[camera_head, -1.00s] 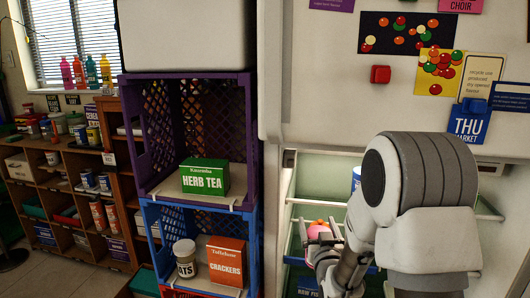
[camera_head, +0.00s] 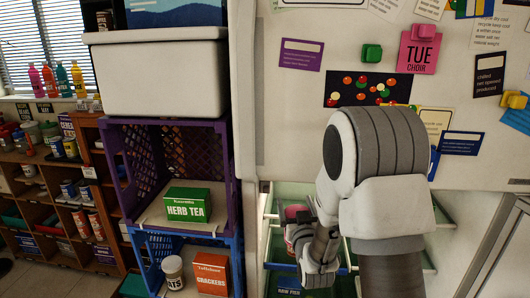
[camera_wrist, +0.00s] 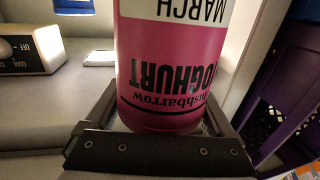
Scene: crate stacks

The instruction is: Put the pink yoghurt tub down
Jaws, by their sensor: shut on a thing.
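The pink yoghurt tub (camera_wrist: 170,65) fills the middle of the wrist view, with its lettering upside down in the picture. My gripper (camera_wrist: 160,112) is shut on it, with a dark finger on either side. In the head view the tub (camera_head: 293,213) shows only in part at the open fridge compartment, just left of my arm. My gripper (camera_head: 298,232) is partly hidden there by my wrist. I cannot tell whether the tub touches anything beneath it.
A control box (camera_wrist: 32,52) with a dial is left in the wrist view. Left of the fridge stand a purple crate (camera_head: 229,165) with herb tea (camera_head: 188,206) and a blue crate (camera_head: 237,255) with crackers (camera_head: 211,280).

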